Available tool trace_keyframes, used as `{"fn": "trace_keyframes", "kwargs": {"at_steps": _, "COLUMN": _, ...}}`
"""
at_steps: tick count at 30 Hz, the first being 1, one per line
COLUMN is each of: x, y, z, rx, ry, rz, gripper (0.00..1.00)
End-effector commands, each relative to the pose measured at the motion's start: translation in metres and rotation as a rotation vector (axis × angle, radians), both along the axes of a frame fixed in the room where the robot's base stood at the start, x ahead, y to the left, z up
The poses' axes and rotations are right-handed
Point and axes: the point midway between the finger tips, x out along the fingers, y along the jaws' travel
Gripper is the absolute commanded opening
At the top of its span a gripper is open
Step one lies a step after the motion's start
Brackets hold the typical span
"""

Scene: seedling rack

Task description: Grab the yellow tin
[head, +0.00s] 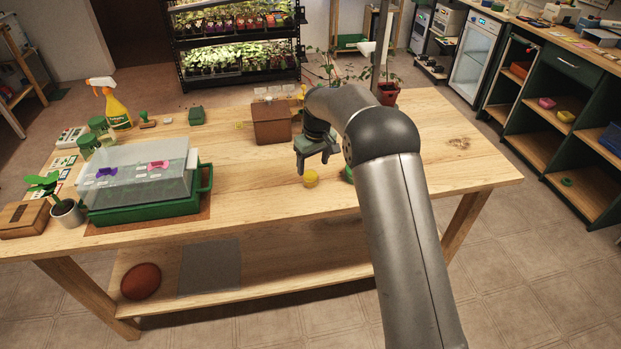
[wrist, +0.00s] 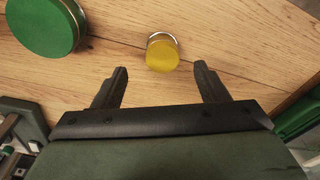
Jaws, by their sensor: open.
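A small round yellow tin (head: 311,178) stands on the wooden table in the head view, just below my gripper (head: 315,160). In the wrist view the yellow tin (wrist: 162,53) has a yellow top and a silvery side. It lies ahead of the fingertips and roughly centred between them. My gripper (wrist: 163,78) is open and empty, with one finger on each side. The fingers are apart from the tin.
A round green-lidded tin (wrist: 45,26) stands to the left in the wrist view. A brown box (head: 271,124) stands behind my gripper. A green tray (head: 150,208) with a clear cover is at the table's left. Bare wood surrounds the yellow tin.

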Motion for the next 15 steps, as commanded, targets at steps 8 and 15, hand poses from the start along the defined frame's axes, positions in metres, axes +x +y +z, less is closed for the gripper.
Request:
{"fn": "trace_keyframes", "kwargs": {"at_steps": 8, "x": 0.001, "y": 0.003, "z": -0.021, "rx": -0.001, "ry": 0.003, "rz": 0.0, "gripper": 0.67}}
{"fn": "trace_keyframes", "kwargs": {"at_steps": 15, "x": 0.005, "y": 0.008, "z": -0.055, "rx": 0.0, "ry": 0.002, "rz": -0.001, "gripper": 0.67}}
